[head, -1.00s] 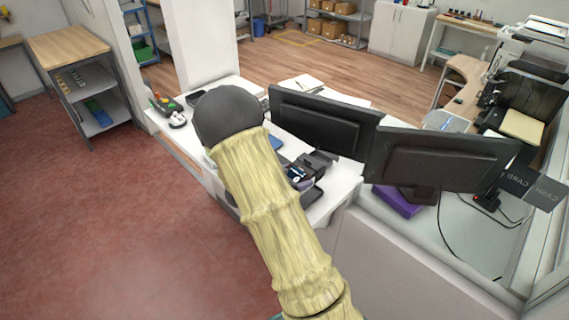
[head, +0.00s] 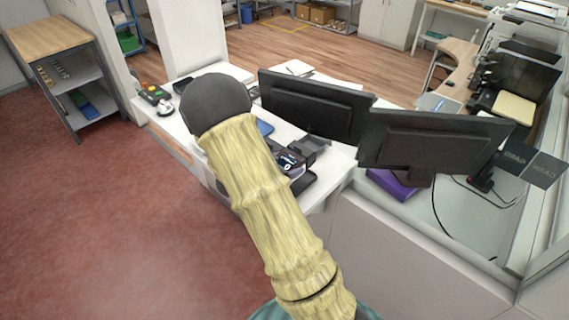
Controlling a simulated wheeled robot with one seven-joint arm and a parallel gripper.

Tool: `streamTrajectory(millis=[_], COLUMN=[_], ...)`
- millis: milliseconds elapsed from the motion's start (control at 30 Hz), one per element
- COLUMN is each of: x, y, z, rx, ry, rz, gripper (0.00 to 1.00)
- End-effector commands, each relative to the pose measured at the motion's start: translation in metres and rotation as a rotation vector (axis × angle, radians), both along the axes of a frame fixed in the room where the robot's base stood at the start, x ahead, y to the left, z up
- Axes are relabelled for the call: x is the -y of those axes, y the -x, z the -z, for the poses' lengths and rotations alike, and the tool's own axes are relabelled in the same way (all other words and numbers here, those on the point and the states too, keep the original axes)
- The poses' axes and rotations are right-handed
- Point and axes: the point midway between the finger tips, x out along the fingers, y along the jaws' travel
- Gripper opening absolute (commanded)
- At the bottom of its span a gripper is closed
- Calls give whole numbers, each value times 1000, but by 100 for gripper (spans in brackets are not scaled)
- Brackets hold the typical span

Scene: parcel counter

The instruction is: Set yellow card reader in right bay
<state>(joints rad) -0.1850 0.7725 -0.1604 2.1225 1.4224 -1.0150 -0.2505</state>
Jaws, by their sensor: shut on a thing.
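No yellow card reader can be made out. My arm in its pale yellow sleeve, with a dark rounded joint at its far end, covers part of the white counter (head: 335,162). My gripper is hidden behind the arm, so its jaws and anything in them do not show. A dark card-reader-like device with a small lit screen (head: 290,161) sits on the counter just right of the arm. Black holders (head: 308,146) stand beside it. I cannot tell which part is the right bay.
Two black monitors (head: 315,105) (head: 430,140) stand right of the devices. A purple box (head: 392,184) lies under the right one. A small device with coloured parts (head: 154,93) and a white item (head: 165,110) lie at the counter's left end. Red floor at left is clear.

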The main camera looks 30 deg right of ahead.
Motion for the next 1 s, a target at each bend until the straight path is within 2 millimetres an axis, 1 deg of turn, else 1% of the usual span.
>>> streamTrajectory(millis=[33,200,400,1000], x=[0,0,0,0], y=[0,0,0,0], z=[7,21,31,32], rx=[2,2,2,2], ry=[2,2,1,2], rz=[0,0,-1,0], gripper=[43,43,43,43])
